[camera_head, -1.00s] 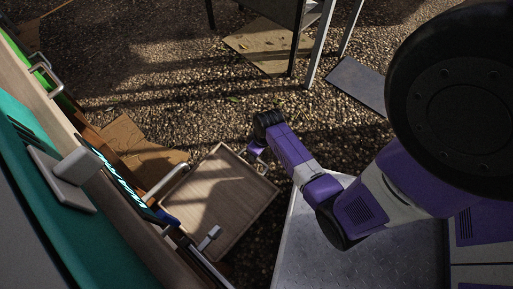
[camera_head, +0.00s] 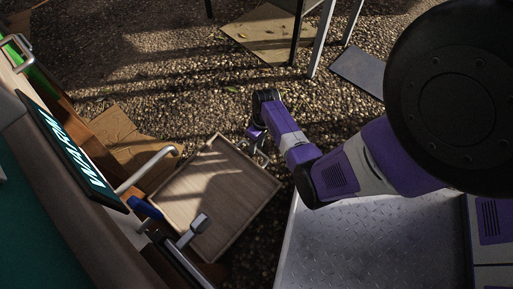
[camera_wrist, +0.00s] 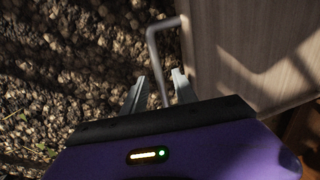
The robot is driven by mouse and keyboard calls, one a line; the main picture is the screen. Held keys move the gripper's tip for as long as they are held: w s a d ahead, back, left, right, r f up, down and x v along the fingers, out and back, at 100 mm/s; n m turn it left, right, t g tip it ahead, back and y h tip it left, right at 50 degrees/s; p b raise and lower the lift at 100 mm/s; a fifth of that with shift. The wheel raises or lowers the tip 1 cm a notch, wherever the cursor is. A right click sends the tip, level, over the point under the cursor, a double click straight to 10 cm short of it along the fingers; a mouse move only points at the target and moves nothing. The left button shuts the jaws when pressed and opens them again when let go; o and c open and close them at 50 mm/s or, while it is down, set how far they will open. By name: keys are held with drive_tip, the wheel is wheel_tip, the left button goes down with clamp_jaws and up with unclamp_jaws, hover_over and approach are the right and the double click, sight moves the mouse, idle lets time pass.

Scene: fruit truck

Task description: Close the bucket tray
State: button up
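The bucket tray (camera_head: 212,190) is a shallow wooden tray with a thin rim, sticking out from the side of the truck over the gravel. A grey metal bar handle is on its outer edge; it shows in the wrist view (camera_wrist: 152,50), beside the tray's wood surface (camera_wrist: 245,45). My gripper (camera_head: 262,146) is at this outer edge, by the handle. In the wrist view my gripper's fingers (camera_wrist: 157,88) are apart, with the handle bar passing between them. A gap shows around the bar, so they do not look clamped on it.
The truck's side with a dark lettered sign (camera_head: 70,145) and metal handles (camera_head: 147,168) borders the tray on the left. A metal platform (camera_head: 370,240) lies at lower right. Table legs (camera_head: 322,38) stand at the top. Open gravel (camera_head: 170,60) lies beyond the tray.

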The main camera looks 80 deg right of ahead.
drive_tip(key=shift+a+f, duration=0.1)
drive_tip(key=shift+f, duration=0.3)
drive_tip(key=shift+c, duration=0.2)
clamp_jaws()
idle(1.0)
